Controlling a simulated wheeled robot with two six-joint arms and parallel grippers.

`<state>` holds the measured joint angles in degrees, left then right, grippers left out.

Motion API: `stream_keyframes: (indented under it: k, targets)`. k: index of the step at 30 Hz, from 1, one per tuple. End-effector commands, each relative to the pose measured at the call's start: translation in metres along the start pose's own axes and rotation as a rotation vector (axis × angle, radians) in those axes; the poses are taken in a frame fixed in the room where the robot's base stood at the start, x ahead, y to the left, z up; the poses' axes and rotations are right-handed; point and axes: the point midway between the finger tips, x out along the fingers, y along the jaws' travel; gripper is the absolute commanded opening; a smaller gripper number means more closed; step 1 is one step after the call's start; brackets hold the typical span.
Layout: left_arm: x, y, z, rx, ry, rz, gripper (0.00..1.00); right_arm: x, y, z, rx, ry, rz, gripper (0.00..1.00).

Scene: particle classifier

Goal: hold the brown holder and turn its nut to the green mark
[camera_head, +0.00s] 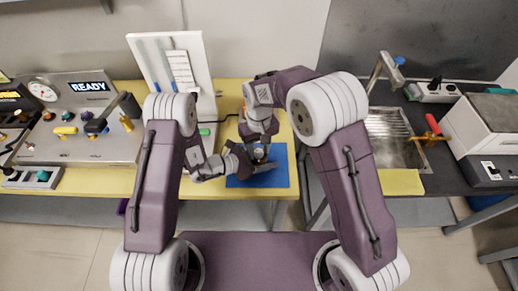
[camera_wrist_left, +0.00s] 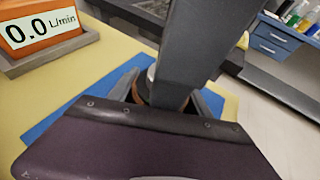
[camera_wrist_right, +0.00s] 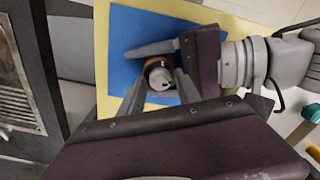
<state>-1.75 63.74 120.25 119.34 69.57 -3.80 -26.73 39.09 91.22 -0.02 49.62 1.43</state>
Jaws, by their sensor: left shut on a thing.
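The brown holder (camera_wrist_right: 153,64) stands on the blue mat (camera_wrist_right: 125,30), with its round grey nut (camera_wrist_right: 159,79) facing up. A dark line shows on the nut; I cannot make out a green mark. My left gripper (camera_head: 256,164) is shut on the holder from the side. In the left wrist view the holder (camera_wrist_left: 150,103) shows brown between its fingers, partly covered by my right gripper. My right gripper (camera_wrist_right: 160,85) points down over the holder, its fingers apart on either side of the nut. I see no clear contact with the nut.
An orange flow display reading 0.0 L/min (camera_wrist_left: 45,30) stands on the yellow table close to the mat. A white panel stand (camera_head: 175,75) rises behind. A READY console (camera_head: 85,110) is at left, a sink (camera_head: 395,135) at right.

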Motion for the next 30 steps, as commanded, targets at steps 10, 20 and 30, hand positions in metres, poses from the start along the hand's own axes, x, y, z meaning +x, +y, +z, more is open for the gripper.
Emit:
stream_keyframes:
  k: [10, 20, 30]
  targets:
    - [0.000, -0.001, -0.005, -0.008, 0.012, -0.001, 0.00, -0.029, 0.000, -0.001, 0.000, 0.007, 0.000, 0.40]
    - [0.000, -0.001, -0.005, -0.008, 0.012, -0.001, 0.00, -0.105, 0.000, 0.001, 0.000, 0.005, 0.000, 0.40]
    - [0.000, -0.001, -0.005, -0.008, 0.012, -0.001, 0.00, -0.120, 0.000, 0.002, 0.000, 0.002, 0.000, 0.40]
